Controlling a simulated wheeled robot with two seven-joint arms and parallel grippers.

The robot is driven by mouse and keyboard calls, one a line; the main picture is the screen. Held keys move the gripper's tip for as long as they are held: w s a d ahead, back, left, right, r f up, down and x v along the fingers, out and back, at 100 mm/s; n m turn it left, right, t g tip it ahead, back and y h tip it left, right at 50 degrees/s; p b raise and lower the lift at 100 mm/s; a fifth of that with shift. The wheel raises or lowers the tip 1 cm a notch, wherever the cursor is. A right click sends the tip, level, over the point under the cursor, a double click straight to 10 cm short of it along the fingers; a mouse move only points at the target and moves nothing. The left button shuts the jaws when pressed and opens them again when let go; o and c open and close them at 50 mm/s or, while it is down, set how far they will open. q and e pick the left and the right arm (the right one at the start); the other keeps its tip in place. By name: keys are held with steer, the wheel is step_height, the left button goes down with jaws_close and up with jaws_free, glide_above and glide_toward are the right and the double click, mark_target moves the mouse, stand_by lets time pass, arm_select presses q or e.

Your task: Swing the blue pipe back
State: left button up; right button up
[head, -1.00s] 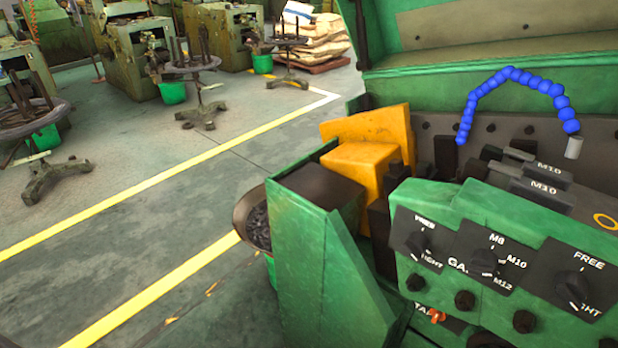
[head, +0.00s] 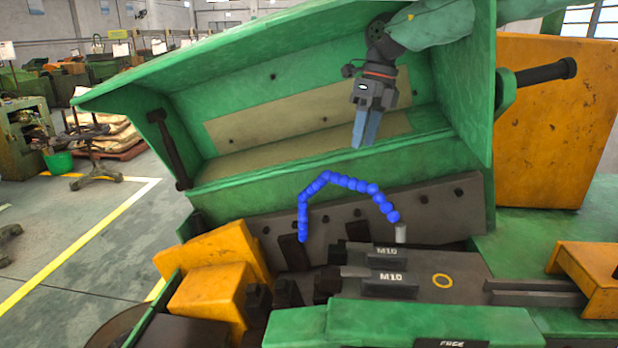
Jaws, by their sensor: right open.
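The blue pipe (head: 325,180) is a beaded, segmented hose in the middle of the head view. My right gripper (head: 364,146) hangs above and behind the pipe's right part in the picture, in front of the raised green cover. Its fingers point down, and it is open and empty, apart from the pipe. My left gripper is not in view.
The raised green cover (head: 130,90) stands behind the bed. A green control panel (head: 400,325) is in front. An orange cabinet (head: 555,120) stands at right; open floor lies left.

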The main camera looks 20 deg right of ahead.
steer(key=shift+g, duration=0.3)
steer(key=p+x, duration=0.1)
steer(key=x, duration=0.1)
steer(key=p+x, duration=0.1)
steer(key=x, duration=0.1)
steer(key=p+x, duration=0.1)
steer(key=x, duration=0.2)
steer(key=shift+s+a, duration=0.1)
steer(key=shift+s, duration=0.2)
arm_select(q)
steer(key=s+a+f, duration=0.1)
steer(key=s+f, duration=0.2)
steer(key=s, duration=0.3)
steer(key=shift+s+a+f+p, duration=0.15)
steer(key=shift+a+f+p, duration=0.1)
steer(key=shift+p, duration=0.1)
arm_select(e)
steer(key=shift+x, duration=0.85)
jaws_close()
